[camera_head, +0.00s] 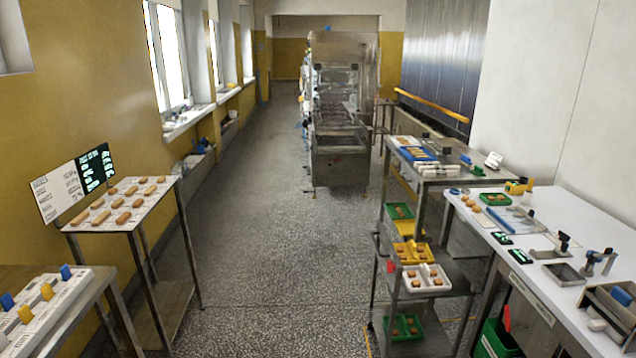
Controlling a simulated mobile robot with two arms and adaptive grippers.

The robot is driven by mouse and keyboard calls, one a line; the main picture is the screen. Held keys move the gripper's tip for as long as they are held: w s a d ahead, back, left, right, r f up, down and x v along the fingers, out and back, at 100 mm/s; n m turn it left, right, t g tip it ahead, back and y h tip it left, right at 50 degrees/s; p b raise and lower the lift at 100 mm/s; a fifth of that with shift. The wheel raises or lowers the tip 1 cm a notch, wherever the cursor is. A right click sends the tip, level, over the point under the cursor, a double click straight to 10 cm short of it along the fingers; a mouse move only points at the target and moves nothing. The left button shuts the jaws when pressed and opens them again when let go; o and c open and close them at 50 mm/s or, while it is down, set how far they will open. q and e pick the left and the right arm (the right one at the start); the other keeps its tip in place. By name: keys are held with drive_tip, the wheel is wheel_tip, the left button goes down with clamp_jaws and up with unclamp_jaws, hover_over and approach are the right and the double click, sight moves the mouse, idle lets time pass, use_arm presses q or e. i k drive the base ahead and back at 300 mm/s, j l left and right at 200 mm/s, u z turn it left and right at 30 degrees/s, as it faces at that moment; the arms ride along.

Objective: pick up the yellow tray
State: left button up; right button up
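A yellow tray (399,259) holding brown pieces sits on a shelf of the metal rack at the right. Another yellow item (404,230), perhaps a second tray, shows just above and behind it. It is partly hidden by the rack and too small to make out. Neither of my grippers shows in this view.
The rack (382,268) also holds a white tray (425,287) and green trays (400,211). A white worktable (590,240) with tools stands right of it. A stand with brown bars (122,206) is at left. A metal machine (340,130) stands far back. The speckled floor (270,270) between is clear.

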sight(411, 252)
drive_tip(key=i+j+z, duration=0.15)
drive_tip(key=i, duration=0.35)
drive_tip(key=i+j+z, duration=0.1)
drive_tip(key=i, duration=0.45)
drive_tip(key=i+j+z, duration=0.15)
drive_tip(key=i, duration=0.35)
